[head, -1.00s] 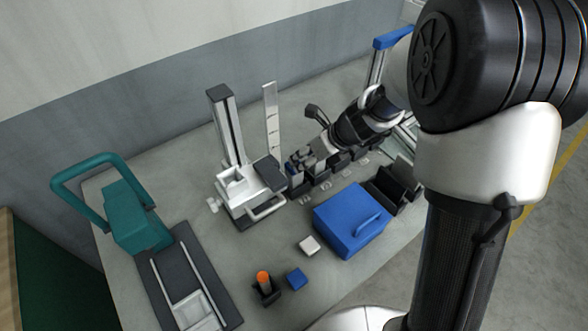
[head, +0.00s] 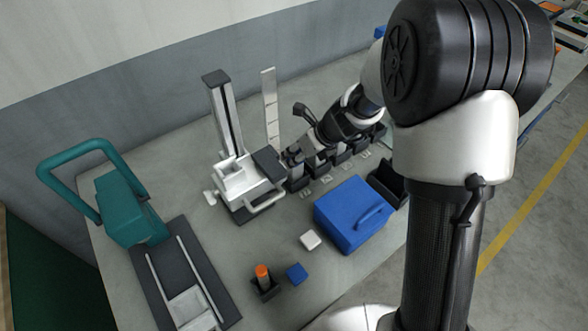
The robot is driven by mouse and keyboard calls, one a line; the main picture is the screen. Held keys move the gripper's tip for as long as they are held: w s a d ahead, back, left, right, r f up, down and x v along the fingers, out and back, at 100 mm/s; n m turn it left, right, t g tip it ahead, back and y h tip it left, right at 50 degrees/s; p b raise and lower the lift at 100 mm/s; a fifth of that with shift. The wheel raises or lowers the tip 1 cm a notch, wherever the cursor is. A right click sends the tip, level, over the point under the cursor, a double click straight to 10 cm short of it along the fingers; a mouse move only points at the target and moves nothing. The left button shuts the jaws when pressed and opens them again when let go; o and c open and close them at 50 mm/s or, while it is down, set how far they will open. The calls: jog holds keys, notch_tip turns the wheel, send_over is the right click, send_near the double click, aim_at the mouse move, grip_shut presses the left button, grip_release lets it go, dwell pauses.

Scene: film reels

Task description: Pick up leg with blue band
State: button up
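No leg with a blue band can be made out; small parts around the row of black holders (head: 322,168) are partly hidden by my arm. My gripper (head: 291,160) is low at the left end of this row, close to the dark block of the white and grey upright stand. Its fingers are small and dark against the holders, so I cannot tell whether they are open or shut or hold anything.
A blue lidded box (head: 340,218) stands in front of the holders. A white block (head: 311,240), a blue block (head: 297,274) and an orange-topped cylinder in a black holder (head: 265,291) are nearer. The upright stand (head: 226,130) and a teal device (head: 128,208) are left.

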grip_shut()
